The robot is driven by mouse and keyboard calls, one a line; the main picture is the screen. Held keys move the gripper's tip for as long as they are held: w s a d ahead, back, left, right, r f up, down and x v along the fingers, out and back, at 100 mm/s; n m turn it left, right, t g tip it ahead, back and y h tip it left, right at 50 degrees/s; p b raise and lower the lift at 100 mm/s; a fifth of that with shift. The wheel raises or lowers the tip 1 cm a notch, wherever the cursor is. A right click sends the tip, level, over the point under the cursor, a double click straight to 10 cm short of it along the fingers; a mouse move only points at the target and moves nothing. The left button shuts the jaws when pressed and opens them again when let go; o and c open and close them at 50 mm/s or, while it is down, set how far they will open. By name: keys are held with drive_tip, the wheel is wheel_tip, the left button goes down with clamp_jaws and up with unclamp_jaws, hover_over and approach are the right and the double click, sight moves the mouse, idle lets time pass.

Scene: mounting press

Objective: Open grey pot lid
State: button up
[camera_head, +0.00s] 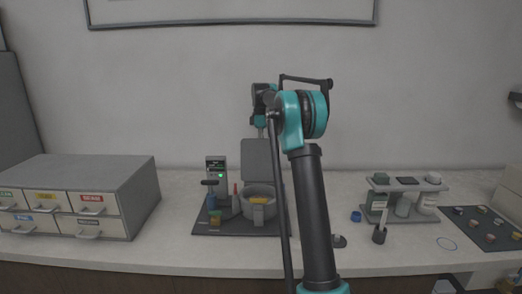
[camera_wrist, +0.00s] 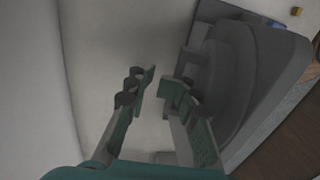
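The grey pot (camera_head: 258,205) sits on a dark base on the counter. Its flat grey lid (camera_head: 256,160) stands upright behind the pot's opening, raised away from it. In the wrist view the lid's stepped grey underside (camera_wrist: 245,75) fills the right side. My gripper (camera_wrist: 160,84) has its two fingers apart with a gap between the tips and nothing seen held. The right finger is close beside a grey tab at the lid's edge; contact cannot be told. In the head view my gripper (camera_head: 261,124) is above the lid's top edge, partly hidden by my arm.
A grey drawer cabinet (camera_head: 140,195) is at the left. A small rack (camera_head: 405,186) with bottles and a dark mat (camera_head: 485,228) are at the right. Counter is clear between cabinet and base.

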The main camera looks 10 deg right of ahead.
drive_tip(key=shift+w+a+f, duration=0.1)
drive_tip(key=shift+a+f, duration=0.05)
drive_tip(key=shift+f, duration=0.45)
wheel_tip(320, 180, up, 13)
drive_tip(key=w, duration=0.1)
drive_tip(key=shift+w+d, duration=0.15)
drive_tip(key=shift+d, duration=0.15)
